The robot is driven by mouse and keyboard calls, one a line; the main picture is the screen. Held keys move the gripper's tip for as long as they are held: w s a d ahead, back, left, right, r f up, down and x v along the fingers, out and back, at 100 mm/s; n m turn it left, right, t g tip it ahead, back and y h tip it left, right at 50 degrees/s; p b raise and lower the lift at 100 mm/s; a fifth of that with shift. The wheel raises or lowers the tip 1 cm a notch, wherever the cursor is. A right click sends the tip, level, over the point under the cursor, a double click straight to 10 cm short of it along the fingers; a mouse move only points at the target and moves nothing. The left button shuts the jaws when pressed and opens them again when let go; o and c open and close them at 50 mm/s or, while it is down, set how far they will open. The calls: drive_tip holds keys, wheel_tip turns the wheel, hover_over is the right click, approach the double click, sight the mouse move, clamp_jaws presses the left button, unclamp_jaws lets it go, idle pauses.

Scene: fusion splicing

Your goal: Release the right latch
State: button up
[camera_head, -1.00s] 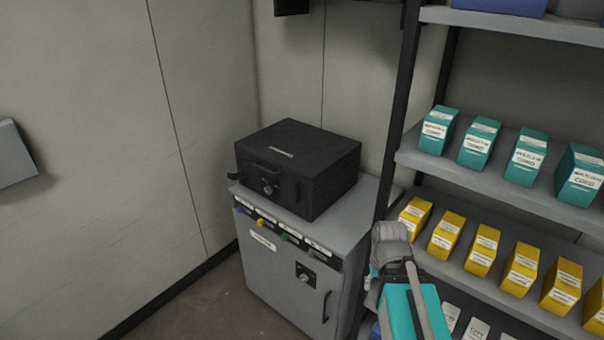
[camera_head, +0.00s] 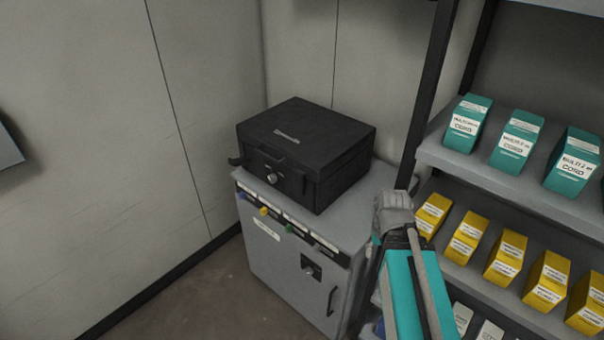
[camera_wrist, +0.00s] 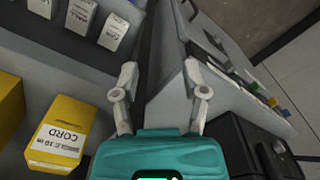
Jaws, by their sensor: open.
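A black case (camera_head: 306,138) sits closed on top of a grey cabinet, with a round silver knob (camera_head: 272,178) at the middle of its front. A latch (camera_head: 239,160) juts out at the front's left end. The right latch (camera_head: 299,182) is a dark shape at the front's right side; its exact state is hard to tell. In the wrist view the case (camera_wrist: 232,135) shows at lower right. My gripper (camera_wrist: 159,72) is open and empty, its fingers apart beside the cabinet and shelf. In the head view my teal and grey arm is right of the case, not touching it.
The grey cabinet (camera_head: 268,247) has coloured knobs along its upper front edge. A shelf rack (camera_head: 505,174) with teal and yellow boxes (camera_head: 505,258) stands close on the right. Walls close the left and back; floor is clear in front of the cabinet.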

drive_tip(key=o, duration=0.4)
drive_tip(key=shift+a, duration=0.1)
drive_tip(key=shift+o, duration=0.4)
drive_tip(key=shift+w+f+n, duration=0.15)
drive_tip(key=shift+w+n, duration=0.05)
drive_tip(key=shift+n, duration=0.1)
drive_tip(key=w+a+n+t+h+b, duration=0.1)
drive_tip(key=w+a+n+h+b, duration=0.1)
drive_tip(key=n, duration=0.3)
drive_tip(key=w+a+f+n+t+h+b, duration=0.1)
drive_tip(key=w+a+n+t+h+b, duration=0.1)
drive_tip(key=w+a+n+h+b, duration=0.1)
drive_tip(key=w+a+n+t+h+b, duration=0.2)
drive_tip(key=w+a+n+h+b, duration=0.1)
drive_tip(key=w+a+n, duration=0.3)
drive_tip(key=shift+w+a+f+n+h, duration=0.1)
drive_tip(key=shift+w+f+n+h, duration=0.05)
drive_tip(key=shift+w+n+h, duration=0.15)
drive_tip(key=w+a+r+n+t+h+b, duration=0.1)
drive_tip(key=a+r+n+t+b, duration=0.2)
drive_tip(key=a+n, duration=0.3)
drive_tip(key=w+a+r+n+t+h+b, duration=0.1)
drive_tip(key=a+r+n+t+b, duration=0.2)
drive_tip(key=a, duration=1.2)
drive_tip(key=n+t, duration=0.3)
drive_tip(key=n, duration=0.1)
drive_tip(key=shift+w+r, duration=0.25)
drive_tip(key=shift+d, duration=0.1)
